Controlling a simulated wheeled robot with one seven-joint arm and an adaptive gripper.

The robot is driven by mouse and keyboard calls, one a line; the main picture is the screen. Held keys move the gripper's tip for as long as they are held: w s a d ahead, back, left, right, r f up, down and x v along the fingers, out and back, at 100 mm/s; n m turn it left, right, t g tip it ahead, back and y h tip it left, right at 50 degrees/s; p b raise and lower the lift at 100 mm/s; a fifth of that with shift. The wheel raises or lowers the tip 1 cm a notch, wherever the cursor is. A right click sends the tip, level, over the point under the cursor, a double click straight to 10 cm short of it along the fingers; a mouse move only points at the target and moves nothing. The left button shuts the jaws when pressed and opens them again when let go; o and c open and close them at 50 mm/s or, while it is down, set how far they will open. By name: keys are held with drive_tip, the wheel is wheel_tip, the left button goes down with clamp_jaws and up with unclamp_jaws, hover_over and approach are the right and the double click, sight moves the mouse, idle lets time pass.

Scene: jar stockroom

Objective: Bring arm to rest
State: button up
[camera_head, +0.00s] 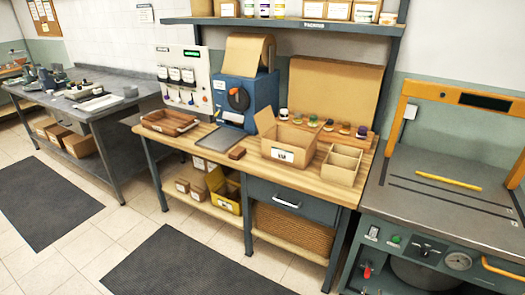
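My arm and my gripper do not show in the head camera view, so their pose and the gripper's opening are hidden from me. The nearest work surface is a wooden-topped workbench (242,167) across the middle of the view. An open cardboard box (286,149) with a white label stands on it, and a divided cardboard tray (342,166) stands to the right of the box. Several small jars (298,119) stand in a row behind the box.
A blue machine (246,98) stands at the bench's back. A wooden tray (170,122) sits left. A grey machine table (440,205) with a yellow-orange frame stands right, a grey bench (110,105) left. Tiled floor with dark mats (185,268) is clear in front.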

wheel_tip(320, 180, down, 26)
drive_tip(key=m+g+y, duration=0.2)
drive_tip(key=g+y, duration=0.2)
drive_tip(key=g, duration=1)
drive_tip(key=s+a+r+g+y+p, duration=0.1)
drive_tip(key=s+a+r+g+y, duration=0.2)
drive_tip(key=r, duration=1.1)
drive_tip(key=s+a+r+n+g+p, duration=0.1)
drive_tip(key=a+r+g, duration=0.25)
drive_tip(key=r, duration=1.15)
drive_tip(key=s+a+r+g+y+p, duration=0.1)
drive_tip(key=s+a+r+g+y, duration=0.3)
drive_tip(key=r, duration=1)
drive_tip(key=s+a+r+n+t+p, duration=0.1)
drive_tip(key=s+a+r, duration=0.5)
drive_tip(key=r, duration=0.9)
drive_tip(key=s+a+r+n+t+h+p, duration=0.1)
drive_tip(key=s+a+r+t, duration=0.2)
drive_tip(key=r, duration=1.2)
drive_tip(key=s+a+r+n+t+h+p, duration=0.1)
drive_tip(key=s+a+r+t+p, duration=0.1)
drive_tip(key=s+a+r, duration=0.8)
wheel_tip(320, 180, up, 5)
drive_tip(key=shift+s+r+t, duration=0.1)
drive_tip(key=shift+s+t, duration=0.3)
drive_tip(key=shift+t, duration=0.05)
